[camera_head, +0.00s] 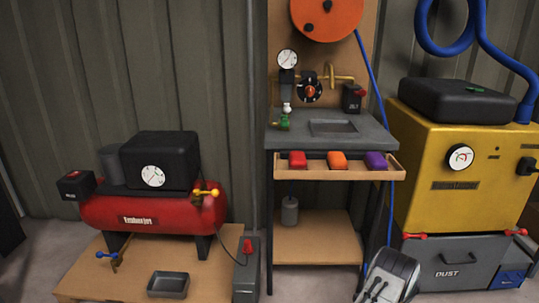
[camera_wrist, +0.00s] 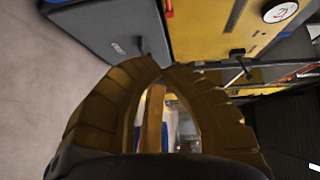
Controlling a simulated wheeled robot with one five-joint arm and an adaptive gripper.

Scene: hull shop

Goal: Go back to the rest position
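My gripper (camera_wrist: 161,68) shows in the wrist view, with two brown curved fingers arching in from both sides. Their tips meet or nearly meet at the top middle, and I see nothing held between them. Through the gap between the fingers I see a tan upright strip and blurred background. The gripper itself does not show in the head view; only a grey part of my arm is at the bottom, right of the middle.
A red compressor (camera_head: 160,212) stands on a wooden platform at left. A workbench (camera_head: 285,141) holds a drawer with red, orange and purple blocks. The yellow dust machine (camera_head: 455,150) with its grey dust box (camera_head: 470,262) is at right. Bare floor (camera_wrist: 40,80) lies left in the wrist view.

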